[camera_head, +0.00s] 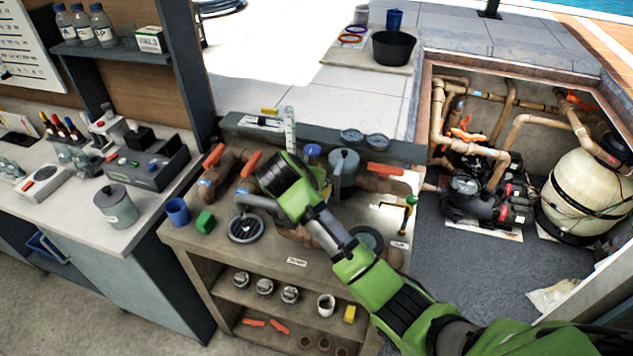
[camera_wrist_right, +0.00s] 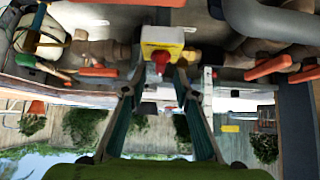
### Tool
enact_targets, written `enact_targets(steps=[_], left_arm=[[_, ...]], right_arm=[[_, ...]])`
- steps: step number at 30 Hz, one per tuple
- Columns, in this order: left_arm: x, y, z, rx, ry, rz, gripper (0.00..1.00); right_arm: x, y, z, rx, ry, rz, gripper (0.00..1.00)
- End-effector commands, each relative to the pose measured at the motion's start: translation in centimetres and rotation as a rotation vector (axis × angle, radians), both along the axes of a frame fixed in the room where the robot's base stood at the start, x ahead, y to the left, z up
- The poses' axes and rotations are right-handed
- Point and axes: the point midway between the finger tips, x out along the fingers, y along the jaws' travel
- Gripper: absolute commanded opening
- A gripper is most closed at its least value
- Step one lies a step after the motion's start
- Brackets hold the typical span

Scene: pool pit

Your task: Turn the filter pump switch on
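A yellow-and-white box with a red knob (camera_wrist_right: 161,58), which looks like the switch, is at the top middle of the right wrist view. My right gripper (camera_wrist_right: 159,80) is open there, with one dark finger on each side of the knob. A visible gap separates the fingers from the knob, and the tips are close to the box. In the head view my green right arm reaches in from the lower right over the pipe bench, and its wrist hides the box and fingers. The black pump (camera_head: 466,186) sits in the pit at right. My left gripper is out of view.
The bench (camera_head: 215,243) carries pipes, orange-handled valves, a green block (camera_head: 205,222) and a blue cup (camera_head: 177,211). A grey canister (camera_head: 116,205) stands on the left counter. A cream filter tank (camera_head: 583,190) stands in the pit. Pit floor in front is mostly clear.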

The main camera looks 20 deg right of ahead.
Motion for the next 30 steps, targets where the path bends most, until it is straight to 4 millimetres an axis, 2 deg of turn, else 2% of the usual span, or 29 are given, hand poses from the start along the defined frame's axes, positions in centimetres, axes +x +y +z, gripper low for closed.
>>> enact_targets(steps=[6,12,17,30], left_arm=[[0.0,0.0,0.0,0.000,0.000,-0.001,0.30],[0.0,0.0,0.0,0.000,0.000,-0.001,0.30],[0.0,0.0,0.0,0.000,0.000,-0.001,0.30],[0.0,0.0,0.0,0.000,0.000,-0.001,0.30]], right_arm=[[-2.8,2.2,3.5,0.003,-0.001,0.003,0.28],[-4.5,3.3,5.4,0.002,0.003,0.001,0.28],[-5.1,3.6,6.0,0.001,0.004,0.001,0.28],[-5.1,3.6,6.0,0.001,0.005,0.001,0.28]])
